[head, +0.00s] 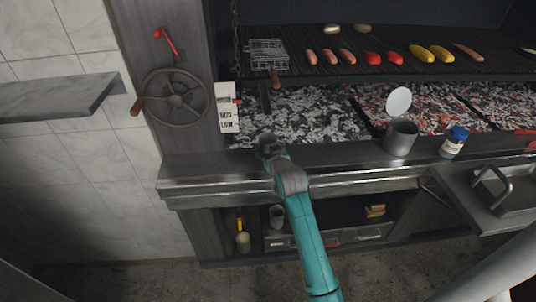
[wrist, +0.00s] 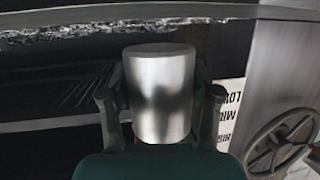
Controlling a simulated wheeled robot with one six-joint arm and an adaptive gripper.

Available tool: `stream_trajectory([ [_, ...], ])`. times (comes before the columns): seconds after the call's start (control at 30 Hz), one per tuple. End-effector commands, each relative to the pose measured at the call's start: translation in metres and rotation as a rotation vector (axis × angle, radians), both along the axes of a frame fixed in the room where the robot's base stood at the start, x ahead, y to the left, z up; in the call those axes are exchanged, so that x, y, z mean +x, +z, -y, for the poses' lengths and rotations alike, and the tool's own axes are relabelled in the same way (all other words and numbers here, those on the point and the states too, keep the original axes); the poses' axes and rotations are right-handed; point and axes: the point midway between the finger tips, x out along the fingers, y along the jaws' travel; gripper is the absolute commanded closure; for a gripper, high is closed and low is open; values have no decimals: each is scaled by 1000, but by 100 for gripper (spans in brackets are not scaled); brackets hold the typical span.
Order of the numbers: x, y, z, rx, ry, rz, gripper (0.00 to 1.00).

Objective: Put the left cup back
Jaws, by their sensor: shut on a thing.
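My gripper (wrist: 160,103) is shut on a shiny metal cup (wrist: 158,80), with one finger on each side of it in the wrist view. In the head view my gripper (head: 268,147) is over the steel front ledge, at the left part of the grill. The held cup is hard to make out there behind the gripper. Another grey metal cup (head: 400,138) stands on the ledge to the right, near a white disc (head: 398,101). A further grey cup (head: 277,216) stands on the lower shelf, left of my arm.
The coal bed (head: 300,113) lies just behind the ledge (head: 215,175). Above it, the grate (head: 430,68) carries several foods. A handwheel (head: 175,97) and a marked sign (head: 227,107) are at left. A blue-capped jar (head: 453,143) stands right. The ledge's left end is clear.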

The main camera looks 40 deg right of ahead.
Motion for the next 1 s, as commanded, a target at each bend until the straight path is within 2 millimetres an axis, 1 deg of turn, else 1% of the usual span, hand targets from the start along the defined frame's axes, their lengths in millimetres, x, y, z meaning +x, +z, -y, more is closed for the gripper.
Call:
stream_trajectory([
  [0.03, 0, -9, 0, 2, 0, -4, 76],
  [0.17, 0, -23, 0, 1, 0, -2, 76],
  [0.53, -1, -26, 0, 0, 0, -1, 76],
  [0.57, -1, -26, 0, 0, 0, -1, 33],
  [0.6, 0, -26, 0, 0, 0, -1, 23],
  [0.63, 0, -26, 0, 0, 0, -1, 15],
  [0.67, 0, -26, 0, 0, 0, -1, 13],
  [1.0, 0, -24, 0, 0, 0, 0, 13],
])
